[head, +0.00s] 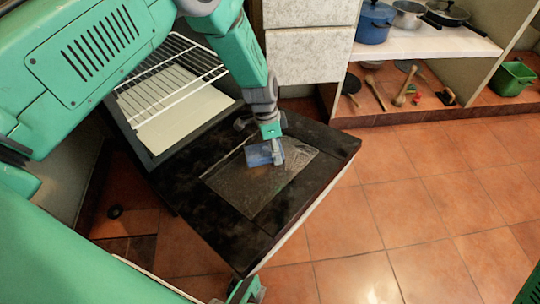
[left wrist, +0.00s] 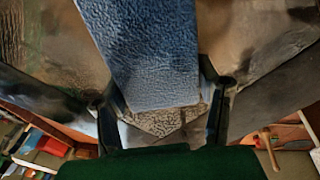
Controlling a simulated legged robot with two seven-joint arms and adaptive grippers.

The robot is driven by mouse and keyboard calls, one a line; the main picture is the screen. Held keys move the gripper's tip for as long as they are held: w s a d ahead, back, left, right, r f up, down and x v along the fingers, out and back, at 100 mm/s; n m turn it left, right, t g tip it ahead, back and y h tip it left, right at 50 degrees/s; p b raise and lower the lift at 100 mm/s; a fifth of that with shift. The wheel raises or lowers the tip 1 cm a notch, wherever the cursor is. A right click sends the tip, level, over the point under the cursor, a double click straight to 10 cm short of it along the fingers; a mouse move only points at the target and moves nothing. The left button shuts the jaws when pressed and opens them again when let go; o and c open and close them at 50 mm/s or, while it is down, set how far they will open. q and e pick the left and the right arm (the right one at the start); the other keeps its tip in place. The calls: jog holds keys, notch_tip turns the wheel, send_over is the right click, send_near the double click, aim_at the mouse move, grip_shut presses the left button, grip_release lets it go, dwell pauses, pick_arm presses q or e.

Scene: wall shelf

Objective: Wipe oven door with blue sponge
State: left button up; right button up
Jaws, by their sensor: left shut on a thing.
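The oven door (head: 235,222) is folded down flat in front of the open oven. It is dark and smudged, with a glass panel (head: 262,188) in its middle. My left gripper (head: 276,152) is over the far part of the panel, shut on the blue sponge (head: 258,155). In the left wrist view the sponge (left wrist: 145,50) sticks out from between the fingers over the stained door (left wrist: 250,35). I cannot tell whether the sponge touches the glass. Part of what looks like my right gripper (head: 246,290) shows at the bottom edge, near the door's front corner; its fingers are unclear.
A white wire rack (head: 175,68) sits in the oven behind the door. A shelf at the upper right holds a blue pot (head: 374,22) and pans, with wooden utensils (head: 402,95) and a green bin (head: 512,78) below. The tiled floor (head: 420,210) at right is clear.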

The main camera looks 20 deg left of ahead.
aim_at(287, 145)
pick_arm(q)
jog(key=shift+w+d+f, duration=0.1)
jog(key=shift+w+d, duration=0.3)
jog(key=shift+w, duration=0.7)
jog(key=shift+w+d+f, duration=0.1)
jog(key=shift+w+d, duration=0.25)
jog(key=shift+w, duration=0.8)
jog(key=shift+w+d+f, duration=0.1)
jog(key=shift+w+d, duration=0.3)
jog(key=shift+w, duration=0.7)
jog(key=s+p, duration=0.2)
jog(key=shift+a+r+p, duration=0.2)
jog(key=shift+a+p, duration=0.15)
jog(key=shift+s+a+f+p, duration=0.1)
jog(key=shift+s+a+p, duration=0.05)
jog(key=shift+s+p, duration=0.2)
jog(key=shift+s+a+f+p, duration=0.1)
jog(key=shift+s+p, duration=0.15)
jog(key=shift+s, duration=0.15)
jog(key=shift+s+a+p, duration=0.25)
jog(key=shift+s+p, duration=0.7)
jog(key=shift+s, duration=0.05)
jog(key=shift+s+a+f, duration=0.15)
jog(key=shift+s, duration=0.2)
